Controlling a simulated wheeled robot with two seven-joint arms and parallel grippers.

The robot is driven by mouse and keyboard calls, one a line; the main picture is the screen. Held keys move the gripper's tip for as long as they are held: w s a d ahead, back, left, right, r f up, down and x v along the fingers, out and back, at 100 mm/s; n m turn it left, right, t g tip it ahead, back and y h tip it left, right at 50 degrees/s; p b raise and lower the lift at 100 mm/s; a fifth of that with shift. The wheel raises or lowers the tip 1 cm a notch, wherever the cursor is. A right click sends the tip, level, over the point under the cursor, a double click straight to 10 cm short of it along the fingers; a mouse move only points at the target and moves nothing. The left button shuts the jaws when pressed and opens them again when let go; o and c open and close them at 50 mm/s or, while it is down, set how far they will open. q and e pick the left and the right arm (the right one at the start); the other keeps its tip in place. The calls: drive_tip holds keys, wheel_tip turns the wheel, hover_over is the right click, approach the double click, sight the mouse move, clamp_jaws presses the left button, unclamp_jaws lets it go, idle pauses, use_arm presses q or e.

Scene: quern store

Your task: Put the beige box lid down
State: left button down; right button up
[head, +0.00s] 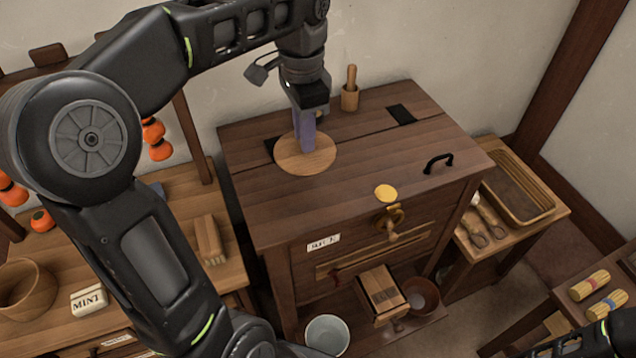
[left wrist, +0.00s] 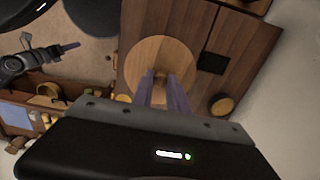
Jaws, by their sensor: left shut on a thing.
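The beige box lid (head: 305,158) is a round, pale wooden disc over the back left of the dark wooden chest top (head: 300,215). My left gripper (head: 305,145) comes down on it from above, its purple fingers shut at the lid's middle. In the left wrist view the lid (left wrist: 152,50) lies under the fingertips (left wrist: 160,82), which close on a small knob, mostly hidden. The lid looks level; I cannot tell whether it touches the chest top. My right gripper (left wrist: 68,47) shows small in the left wrist view, its jaws unclear.
A black handle (head: 438,162), a dark patch (head: 401,114) and a yellow disc (head: 386,193) are on the chest top. Its middle is clear. A tray (head: 517,188) stands on the right side table.

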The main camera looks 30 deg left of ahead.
sight(306, 156)
use_arm(q)
drive_tip(key=shift+w+f+b, duration=0.1)
drive_tip(key=shift+f+b, duration=0.2)
wheel_tip(306, 156, down, 2)
drive_tip(key=shift+f+b, duration=0.2)
drive_tip(key=shift+b, duration=1.05)
wheel_tip(306, 156, down, 2)
drive_tip(key=shift+f, duration=0.6)
drive_tip(key=shift+f, duration=0.1)
wheel_tip(306, 156, down, 3)
drive_tip(key=shift+r+p, duration=0.1)
drive_tip(key=shift+p, duration=0.35)
drive_tip(key=shift+f, duration=0.4)
drive_tip(key=shift+f, duration=0.15)
